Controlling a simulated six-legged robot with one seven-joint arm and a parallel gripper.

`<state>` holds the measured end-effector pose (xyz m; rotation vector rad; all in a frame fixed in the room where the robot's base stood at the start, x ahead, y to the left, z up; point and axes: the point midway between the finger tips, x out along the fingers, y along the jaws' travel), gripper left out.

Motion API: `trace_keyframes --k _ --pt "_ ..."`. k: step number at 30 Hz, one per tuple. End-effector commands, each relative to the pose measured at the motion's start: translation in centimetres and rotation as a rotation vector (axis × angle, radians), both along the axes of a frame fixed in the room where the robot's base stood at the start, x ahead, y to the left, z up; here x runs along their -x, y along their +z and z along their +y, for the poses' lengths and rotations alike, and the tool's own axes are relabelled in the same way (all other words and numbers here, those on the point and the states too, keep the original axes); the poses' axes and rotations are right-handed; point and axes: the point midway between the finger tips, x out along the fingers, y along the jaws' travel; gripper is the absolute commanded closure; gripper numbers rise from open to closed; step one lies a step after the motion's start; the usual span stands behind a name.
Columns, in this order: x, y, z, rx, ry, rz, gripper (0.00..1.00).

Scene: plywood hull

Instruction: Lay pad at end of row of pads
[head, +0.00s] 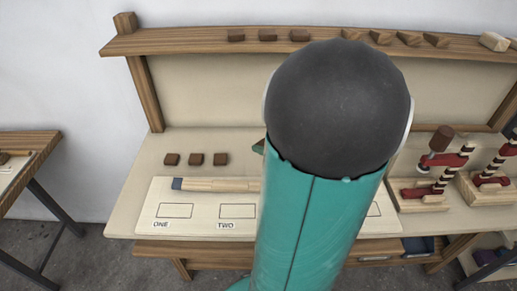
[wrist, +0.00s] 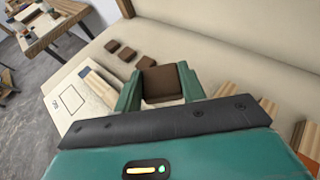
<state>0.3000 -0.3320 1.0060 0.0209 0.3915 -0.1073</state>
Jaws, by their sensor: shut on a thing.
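My gripper (wrist: 160,76) is shut on a brown pad (wrist: 162,86), with a green finger on each side of it. Three other brown pads lie in a straight, spaced row on the pale bench top: the left (head: 171,159), the middle (head: 196,159) and the right one (head: 221,159). In the wrist view the row's nearest pad (wrist: 145,62) is just beyond the held pad, apart from it, and roughly in line. How high the held pad is above the bench cannot be told. In the head view my arm hides the held pad and most of the gripper.
A white board (head: 190,225) marked ONE and TWO lies in front of the row, with a wooden stick (head: 215,185) along its back. Brown blocks (head: 267,35) and wedges (head: 409,38) stand on the shelf above. Red clamps (head: 440,160) stand at right.

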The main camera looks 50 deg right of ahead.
Motion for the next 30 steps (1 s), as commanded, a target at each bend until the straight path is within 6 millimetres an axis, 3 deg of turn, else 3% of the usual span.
trace_keyframes --k 9,15,24,30 --pt "-7.0 -3.4 -1.9 -0.005 0.0 0.002 0.81" --pt "-9.6 -6.8 -2.6 -0.006 0.0 0.002 0.81" --pt "-11.6 -9.2 -3.2 -0.002 -0.001 0.002 0.81" --pt "-11.5 -11.8 -3.2 -0.002 -0.002 0.001 0.81"
